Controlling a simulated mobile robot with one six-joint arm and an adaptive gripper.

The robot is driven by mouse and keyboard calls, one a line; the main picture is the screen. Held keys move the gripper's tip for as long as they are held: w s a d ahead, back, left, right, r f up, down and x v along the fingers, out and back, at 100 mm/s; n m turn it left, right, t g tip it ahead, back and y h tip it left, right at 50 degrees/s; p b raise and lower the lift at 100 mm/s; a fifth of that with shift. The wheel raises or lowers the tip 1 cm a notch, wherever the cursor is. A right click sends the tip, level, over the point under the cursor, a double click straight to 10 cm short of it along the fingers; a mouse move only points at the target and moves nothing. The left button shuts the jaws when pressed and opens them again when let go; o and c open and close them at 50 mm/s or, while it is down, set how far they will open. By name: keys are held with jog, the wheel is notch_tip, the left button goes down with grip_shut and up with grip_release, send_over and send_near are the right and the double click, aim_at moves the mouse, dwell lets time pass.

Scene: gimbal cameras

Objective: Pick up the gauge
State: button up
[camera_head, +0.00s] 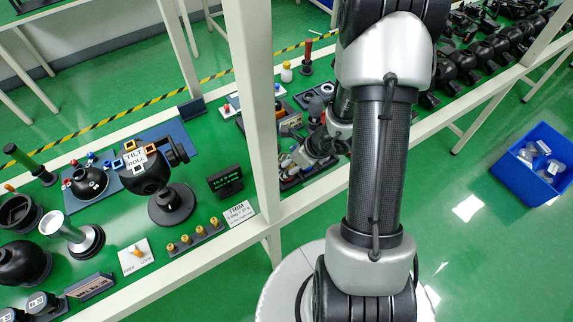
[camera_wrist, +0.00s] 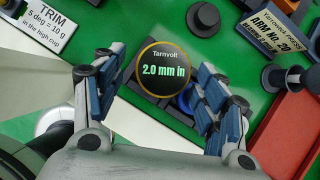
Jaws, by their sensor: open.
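The gauge (camera_wrist: 163,82) is a round black disc with a thin gold rim. Its face reads "Tarnvolt" and "2.0 mm in" in the wrist view. My gripper (camera_wrist: 160,62) is open, with one blue-padded finger on each side of the gauge in the picture. The gauge's right edge lies close to the right finger, and a wider gap shows at the left. I cannot tell how far the fingers are above it. In the head view my gripper (camera_head: 318,147) is over the bench, partly hidden by my arm, and I cannot make out the gauge there.
In the wrist view a TRIM card (camera_wrist: 55,22) is at upper left, a black round knob (camera_wrist: 203,18) above, a Tarnvolt Press sign (camera_wrist: 275,28) at upper right and a red tray (camera_wrist: 285,140) at lower right. A white post (camera_head: 250,90) stands left of my arm.

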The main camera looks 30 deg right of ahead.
jog(key=b+x, duration=0.1)
jog(key=x, duration=0.2)
jog(key=shift+f, duration=0.1)
jog(key=c, duration=1.2)
